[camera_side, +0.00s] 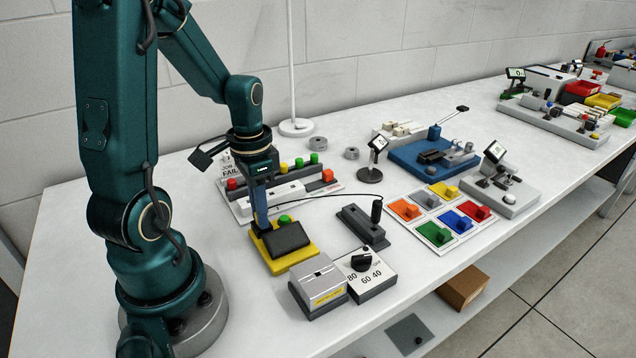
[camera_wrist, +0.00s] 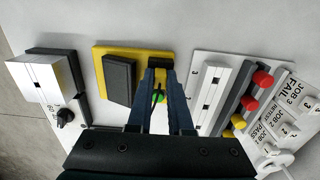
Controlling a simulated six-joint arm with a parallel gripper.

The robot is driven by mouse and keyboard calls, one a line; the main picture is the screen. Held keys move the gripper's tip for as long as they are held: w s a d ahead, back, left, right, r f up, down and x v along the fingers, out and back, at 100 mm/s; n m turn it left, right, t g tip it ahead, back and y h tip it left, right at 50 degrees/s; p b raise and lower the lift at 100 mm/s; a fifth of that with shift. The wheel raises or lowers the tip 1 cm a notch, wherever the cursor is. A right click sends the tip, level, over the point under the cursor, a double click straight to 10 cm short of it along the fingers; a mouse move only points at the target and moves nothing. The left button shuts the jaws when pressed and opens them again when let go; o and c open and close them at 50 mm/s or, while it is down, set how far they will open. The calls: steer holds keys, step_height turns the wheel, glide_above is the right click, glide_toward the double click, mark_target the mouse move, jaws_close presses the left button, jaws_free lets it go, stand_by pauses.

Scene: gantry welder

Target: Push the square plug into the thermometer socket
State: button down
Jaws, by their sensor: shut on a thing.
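The thermometer appears to be the yellow-based unit (camera_side: 298,262) with a dark slanted screen and a green button. It also shows in the wrist view (camera_wrist: 102,52). My gripper (camera_side: 262,226) points down at the back left part of this yellow base, beside the screen. In the wrist view my gripper (camera_wrist: 158,70) has its fingertips close together over the yellow base's edge, with the green button showing between the fingers. The square plug is mostly hidden between the fingertips. The socket is hidden too, and I cannot tell whether the plug is in it.
A white slotted block (camera_side: 276,198) stands close behind my gripper, with a row of coloured buttons behind it. A grey box (camera_side: 318,285) and a dial unit (camera_side: 366,276) stand at the front. A thin dark cable runs rightward past a black-handled lever (camera_side: 364,226).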

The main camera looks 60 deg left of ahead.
steer(key=c, duration=0.8)
jaws_free()
steer(key=shift+o, duration=0.2)
steer(key=shift+r, duration=2.6)
